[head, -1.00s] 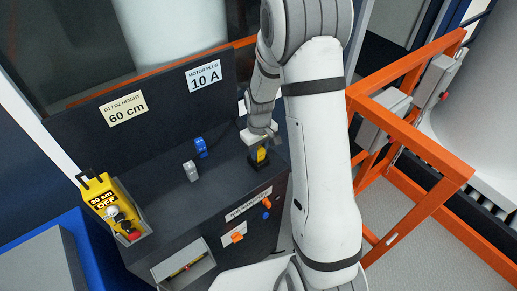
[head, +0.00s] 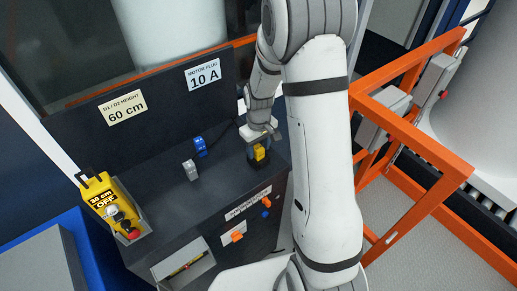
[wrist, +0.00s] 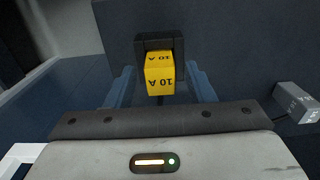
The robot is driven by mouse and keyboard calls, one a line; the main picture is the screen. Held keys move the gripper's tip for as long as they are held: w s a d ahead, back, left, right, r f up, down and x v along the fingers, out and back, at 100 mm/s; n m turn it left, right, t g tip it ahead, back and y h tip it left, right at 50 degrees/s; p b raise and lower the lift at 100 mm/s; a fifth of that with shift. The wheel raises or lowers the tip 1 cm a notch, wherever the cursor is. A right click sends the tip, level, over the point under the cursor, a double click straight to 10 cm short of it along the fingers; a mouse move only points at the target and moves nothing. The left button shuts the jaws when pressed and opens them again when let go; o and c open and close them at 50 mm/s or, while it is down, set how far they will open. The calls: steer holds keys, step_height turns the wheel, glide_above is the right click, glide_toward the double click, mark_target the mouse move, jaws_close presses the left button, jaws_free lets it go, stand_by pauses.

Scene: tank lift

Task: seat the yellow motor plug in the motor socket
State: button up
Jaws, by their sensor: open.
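The yellow motor plug (head: 260,153), marked 10 A, stands in the black motor socket (head: 260,165) near the right edge of the dark bench top. In the wrist view the plug (wrist: 160,75) sticks out of the black socket (wrist: 158,42); I cannot tell how deep it sits. My gripper (head: 258,146) is at the plug. Its two blue fingers are spread, one on each side of the plug, with gaps between them and it in the wrist view (wrist: 160,88). The fingertips' depth along the plug is hard to tell.
A grey plug (head: 190,170) and a blue plug (head: 200,147) stand on the bench left of the socket. The grey one also shows in the wrist view (wrist: 296,102). A yellow box with a red button (head: 112,205) is at the left end. An orange frame (head: 415,140) stands at right.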

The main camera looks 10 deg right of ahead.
mark_target(259, 148)
step_height(259, 148, up, 10)
steer(key=b, duration=0.1)
steer(key=s+r+m+t, duration=0.1)
steer(key=s+r, duration=0.4)
steer(key=s, duration=0.5)
steer(key=s+r+m+t, duration=0.2)
steer(key=s+r, duration=0.4)
steer(key=s, duration=0.5)
steer(key=shift+s+r+m, duration=0.15)
steer(key=shift+m, duration=0.55)
steer(key=shift+c, duration=0.3)
